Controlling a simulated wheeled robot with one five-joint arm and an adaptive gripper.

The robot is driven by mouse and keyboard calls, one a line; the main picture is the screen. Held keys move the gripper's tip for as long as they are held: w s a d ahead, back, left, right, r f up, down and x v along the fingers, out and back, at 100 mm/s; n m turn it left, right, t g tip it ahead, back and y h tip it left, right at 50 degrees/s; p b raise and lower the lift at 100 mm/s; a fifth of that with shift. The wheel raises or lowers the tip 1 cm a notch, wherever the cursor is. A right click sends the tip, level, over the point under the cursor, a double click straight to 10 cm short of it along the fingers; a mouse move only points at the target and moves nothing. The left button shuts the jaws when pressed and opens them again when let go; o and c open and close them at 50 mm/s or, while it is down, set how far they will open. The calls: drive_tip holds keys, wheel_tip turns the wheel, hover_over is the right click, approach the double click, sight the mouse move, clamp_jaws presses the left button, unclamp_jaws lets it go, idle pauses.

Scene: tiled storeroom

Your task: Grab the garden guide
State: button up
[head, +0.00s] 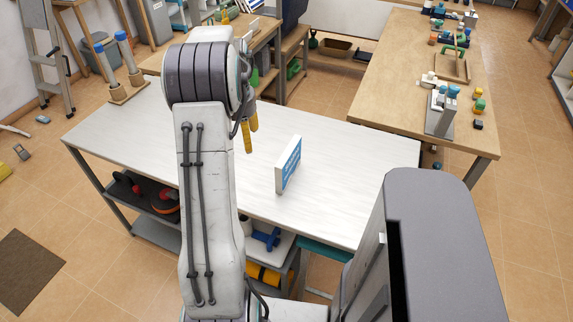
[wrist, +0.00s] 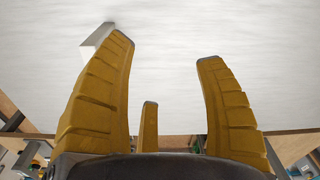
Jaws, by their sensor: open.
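A thin upright book with a blue cover and white edges, which looks like the garden guide (head: 291,166), stands on the white table (head: 345,165). Its title is too small to read. My gripper (head: 250,138) is above the table, to the left of the book and apart from it in the head view. Its yellow fingers also show in the wrist view (wrist: 165,52), spread with nothing between them. In the wrist view a pale block-like edge, probably the book (wrist: 96,38), shows beside the left finger, which partly hides it.
A wooden stand with two blue-topped cylinders (head: 125,65) is at the table's far left. A wooden table (head: 385,80) with several small items stands at the back right. Shelves under the white table hold tools. The tabletop around the book is clear.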

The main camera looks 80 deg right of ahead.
sight(291, 162)
drive_tip(key=s+d+f+m, duration=0.1)
drive_tip(key=s+f, duration=0.1)
drive_tip(key=s, duration=0.2)
drive_tip(key=s+d+f+m, duration=0.1)
drive_tip(key=s+d+f, duration=0.1)
drive_tip(key=s, duration=0.2)
drive_tip(key=s+d+f+m, duration=0.1)
drive_tip(key=s+f, duration=0.1)
drive_tip(key=s, duration=0.2)
drive_tip(key=shift+s+d+f+y, duration=0.3)
drive_tip(key=shift+s+d+f, duration=0.05)
drive_tip(key=shift+w+f+p, duration=0.2)
drive_tip(key=shift+f+p, duration=0.1)
drive_tip(key=shift+f, duration=2.95)
drive_tip(key=shift+o, duration=0.2)
clamp_jaws()
